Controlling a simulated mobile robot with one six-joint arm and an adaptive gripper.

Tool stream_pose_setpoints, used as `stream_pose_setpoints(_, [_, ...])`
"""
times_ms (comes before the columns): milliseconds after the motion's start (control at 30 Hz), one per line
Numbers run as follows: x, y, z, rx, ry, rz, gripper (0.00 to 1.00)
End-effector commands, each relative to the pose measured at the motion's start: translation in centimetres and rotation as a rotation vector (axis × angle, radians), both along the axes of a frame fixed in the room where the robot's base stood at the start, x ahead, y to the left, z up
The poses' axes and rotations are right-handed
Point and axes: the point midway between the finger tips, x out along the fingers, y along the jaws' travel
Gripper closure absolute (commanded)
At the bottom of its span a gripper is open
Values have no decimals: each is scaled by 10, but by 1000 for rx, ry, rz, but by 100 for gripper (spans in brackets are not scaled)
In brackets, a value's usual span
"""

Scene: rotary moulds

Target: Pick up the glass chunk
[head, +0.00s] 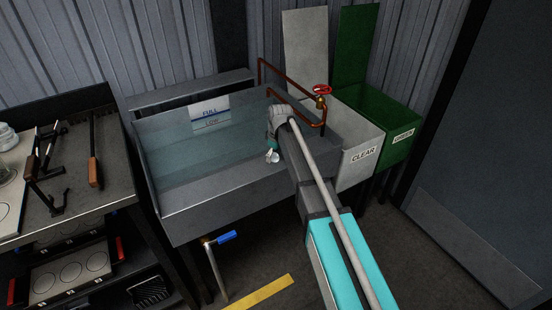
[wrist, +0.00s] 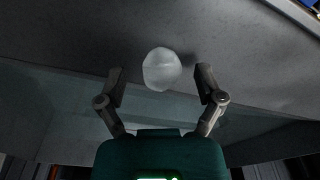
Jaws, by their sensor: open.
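The glass chunk (wrist: 161,68) is a pale, whitish, rounded lump in the wrist view. It shows between the tips of the two fingers, with a gap on each side. My gripper (wrist: 160,76) is open and empty, its fingers spread to the left and right of the chunk. I cannot tell how far beyond the fingertips the chunk lies. I cannot make out the chunk for certain there.
A sign (head: 209,112) stands at the tank's back. A copper pipe with a red valve (head: 321,90) runs behind my arm. A grey CLEAR bin (head: 362,155) and a green bin (head: 403,138) stand at right. A tool bench (head: 75,215) stands at left.

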Motion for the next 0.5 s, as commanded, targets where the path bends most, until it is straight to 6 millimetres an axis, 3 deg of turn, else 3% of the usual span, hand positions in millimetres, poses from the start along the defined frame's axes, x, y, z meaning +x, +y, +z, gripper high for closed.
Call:
stream_pose_setpoints(300, [0,0,0,0,0,0,16])
stream_pose_setpoints(500, [0,0,0,0,0,0,53])
